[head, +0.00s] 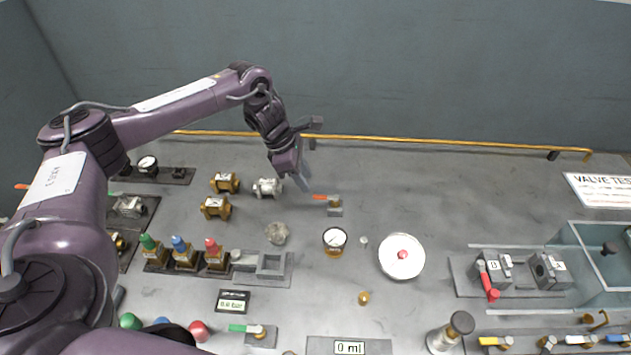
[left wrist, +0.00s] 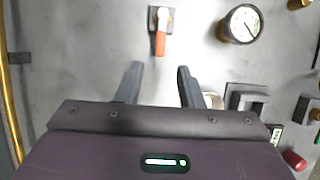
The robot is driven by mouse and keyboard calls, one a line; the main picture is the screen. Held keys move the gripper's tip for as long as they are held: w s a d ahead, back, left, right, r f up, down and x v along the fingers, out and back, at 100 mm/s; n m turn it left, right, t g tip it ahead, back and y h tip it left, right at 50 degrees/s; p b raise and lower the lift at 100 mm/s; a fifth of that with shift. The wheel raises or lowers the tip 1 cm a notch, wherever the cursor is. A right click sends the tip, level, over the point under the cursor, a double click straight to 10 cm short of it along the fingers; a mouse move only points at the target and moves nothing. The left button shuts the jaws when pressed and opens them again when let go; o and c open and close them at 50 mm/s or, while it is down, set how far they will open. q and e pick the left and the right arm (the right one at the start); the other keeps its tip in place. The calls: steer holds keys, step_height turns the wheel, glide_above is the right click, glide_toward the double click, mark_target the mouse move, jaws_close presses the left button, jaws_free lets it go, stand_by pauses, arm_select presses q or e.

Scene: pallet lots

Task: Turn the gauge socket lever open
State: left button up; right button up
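A small metal socket (head: 335,208) with an orange lever (head: 320,197) stands on the grey table, behind the loose gauge (head: 334,238). The lever's handle points left, towards my left gripper (head: 303,178). In the left wrist view, the orange lever (left wrist: 160,44) points down the picture from its socket (left wrist: 161,17), and the gauge (left wrist: 243,23) is to its right. My left gripper's fingers (left wrist: 157,82) are apart with nothing between them. The lever's end is just ahead of the gap, apart from both fingertips. My right gripper is not in view.
Brass and silver valve fittings (head: 226,183) lie left of the lever. A round white dish (head: 401,258) and a block with a red lever (head: 489,280) are to the right. A yellow pipe (head: 420,144) runs along the back.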

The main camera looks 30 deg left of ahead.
mark_target(316, 196)
arm_select(q)
steer(key=p+x, duration=0.1)
steer(key=x, duration=0.4)
steer(key=shift+f, duration=0.1)
jaws_close()
